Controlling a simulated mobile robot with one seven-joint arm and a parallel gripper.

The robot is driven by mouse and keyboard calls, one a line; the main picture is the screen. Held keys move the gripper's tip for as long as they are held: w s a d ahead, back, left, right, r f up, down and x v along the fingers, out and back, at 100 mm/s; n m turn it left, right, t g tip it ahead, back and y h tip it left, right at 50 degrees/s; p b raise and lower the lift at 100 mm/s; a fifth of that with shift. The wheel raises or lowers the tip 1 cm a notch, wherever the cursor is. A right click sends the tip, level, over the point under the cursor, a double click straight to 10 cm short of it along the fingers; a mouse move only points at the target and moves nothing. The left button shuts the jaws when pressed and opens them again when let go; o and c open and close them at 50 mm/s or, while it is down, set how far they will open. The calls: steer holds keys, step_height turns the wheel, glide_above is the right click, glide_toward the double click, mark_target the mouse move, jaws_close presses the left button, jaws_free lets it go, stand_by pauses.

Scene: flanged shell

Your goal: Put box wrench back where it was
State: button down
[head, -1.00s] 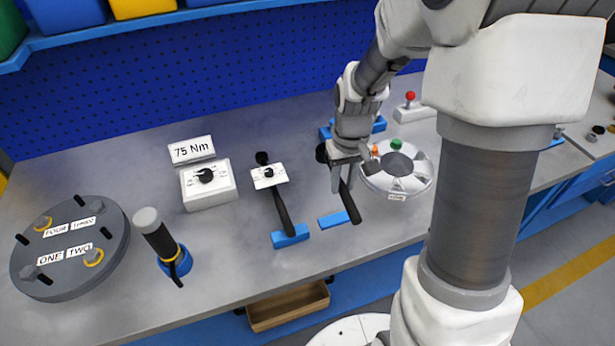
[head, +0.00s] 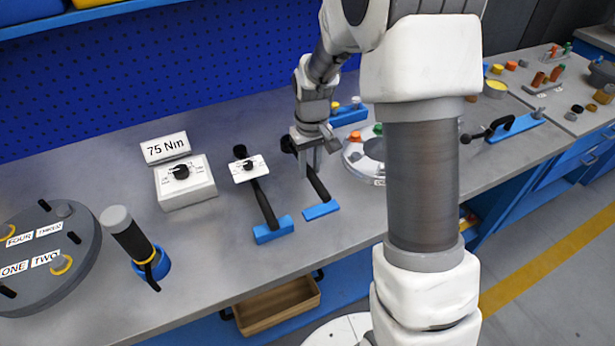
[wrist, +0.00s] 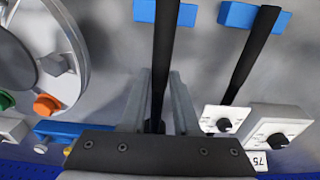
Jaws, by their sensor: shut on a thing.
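The box wrench (head: 318,184) is a long black tool with a round dark head. My gripper (head: 309,165) is shut on it near the head end. In the wrist view, the wrench (wrist: 165,60) runs between my two fingers (wrist: 158,100) and away over a blue block (wrist: 185,14). In the head view, the handle's near end is over this blue block (head: 321,210). I cannot tell whether it touches the block. My gripper hides part of the wrench.
To the left, another black-handled tool (head: 263,203) with a white dial plate lies on its own blue block (head: 273,232). A white dial box (head: 186,183) stands further left. Bare bench lies in front of the wrench.

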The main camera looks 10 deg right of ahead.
steer(key=shift+w+a+f, duration=0.1)
steer(key=shift+w+f, duration=0.25)
steer(key=shift+w, duration=0.15)
steer(key=shift+f, duration=1.95)
steer(key=shift+b, duration=0.3)
steer(key=shift+f, duration=0.15)
steer(key=c, duration=0.6)
jaws_free()
steer(key=shift+c, duration=0.2)
